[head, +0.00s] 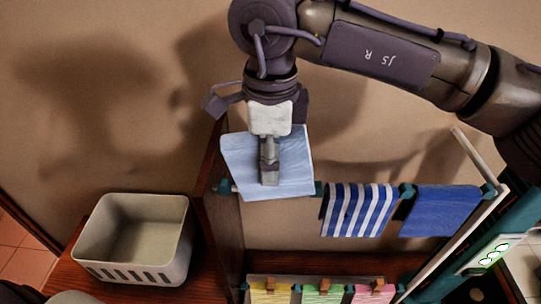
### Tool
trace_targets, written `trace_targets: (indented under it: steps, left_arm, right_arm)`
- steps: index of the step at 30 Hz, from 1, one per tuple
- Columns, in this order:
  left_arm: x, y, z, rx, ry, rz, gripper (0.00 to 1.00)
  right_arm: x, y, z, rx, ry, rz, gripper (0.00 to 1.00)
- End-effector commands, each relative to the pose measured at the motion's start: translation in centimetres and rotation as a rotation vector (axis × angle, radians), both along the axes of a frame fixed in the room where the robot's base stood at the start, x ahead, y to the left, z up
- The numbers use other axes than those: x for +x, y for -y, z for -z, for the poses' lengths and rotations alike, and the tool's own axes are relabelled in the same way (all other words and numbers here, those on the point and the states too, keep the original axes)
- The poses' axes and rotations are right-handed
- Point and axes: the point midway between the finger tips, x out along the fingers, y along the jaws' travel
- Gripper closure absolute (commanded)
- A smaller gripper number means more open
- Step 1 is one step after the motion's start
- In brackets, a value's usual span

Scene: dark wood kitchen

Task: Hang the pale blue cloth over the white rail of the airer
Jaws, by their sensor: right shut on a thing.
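The pale blue cloth (238,160) is held spread out by my right gripper (269,182), which comes down from above and is shut on it. The cloth's lower edge reaches slightly below the line of the airer's rail, between a teal fitting (224,187) at the left and another teal fitting (319,188) at the right. The cloth hides the rail there. I cannot tell whether the cloth rests on the rail or is in front of it. My left gripper is not in view.
A striped cloth (358,210) and a dark blue cloth (440,211) hang to the right on the same line. Yellow (270,294), green (323,295) and pink (374,295) cloths hang lower. An empty pale basket (135,271) stands at the left, beside a dark wood panel (220,225).

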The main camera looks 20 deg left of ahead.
Motion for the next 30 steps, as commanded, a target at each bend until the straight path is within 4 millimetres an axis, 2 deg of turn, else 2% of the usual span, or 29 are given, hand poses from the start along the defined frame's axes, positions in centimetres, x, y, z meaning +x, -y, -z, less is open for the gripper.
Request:
trace_targets:
  steps: [3,30]
  left_arm:
    - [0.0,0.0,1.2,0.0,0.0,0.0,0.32]
    - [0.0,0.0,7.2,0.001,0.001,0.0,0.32]
  right_arm:
    - [0.0,0.0,1.4,0.0,0.0,0.0,1.0]
    - [0.0,0.0,8.3,0.0,0.0,0.001,1.0]
